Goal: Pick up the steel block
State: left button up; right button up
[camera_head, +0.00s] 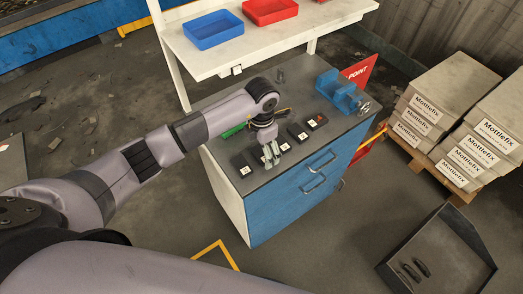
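My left gripper (270,155) points down over the top of the blue-fronted cabinet (225,177), among a row of small dark blocks. Its pale metal fingers are small in the picture, and I cannot tell whether they are open or hold anything. One dark block with a white label (242,163) lies just left of the fingers. Another dark labelled block (298,132) and a dark block with a red mark (317,121) lie to the right. I cannot tell which of these is the steel block. My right gripper is not in view.
A blue vise (340,92) stands at the cabinet's right end. A green item (233,131) lies behind the gripper. A white shelf (235,60) holds a blue bin (212,30) and a red bin (270,10). Stacked boxes (425,115) and a dark tray (440,250) are at right.

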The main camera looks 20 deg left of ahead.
pick_arm(q)
jog(key=shift+f, duration=0.5)
jog(key=shift+c, duration=0.2)
jog(key=shift+r, duration=0.1)
jog(key=c, duration=1.6)
jog(key=shift+o, duration=0.2)
